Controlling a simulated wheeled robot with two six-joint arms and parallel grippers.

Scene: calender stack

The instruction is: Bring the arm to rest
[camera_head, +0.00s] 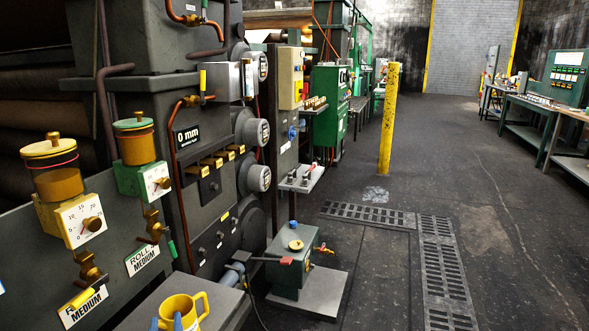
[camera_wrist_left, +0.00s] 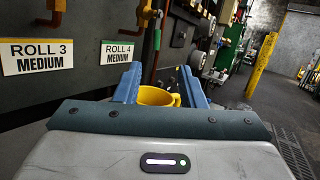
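My left gripper (camera_wrist_left: 158,85) shows its two blue fingers spread apart in the left wrist view. The yellow mug (camera_wrist_left: 157,97) shows in the gap between them; whether either finger touches it I cannot tell. In the head view, only the blue tips of my left gripper (camera_head: 166,323) show at the bottom edge, in front of the yellow mug (camera_head: 182,309). The mug is upright on a grey ledge (camera_head: 160,288), handle to the right, its bottom cut off by the frame. My right gripper is in neither view.
The machine's panel with gauges, oilers and roll labels (camera_head: 143,261) stands close on the left. A green pump box (camera_head: 291,262) on a grey plate (camera_head: 318,294) is beyond the ledge. A yellow post (camera_head: 389,120) stands farther off. The floor (camera_head: 500,230) to the right is open.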

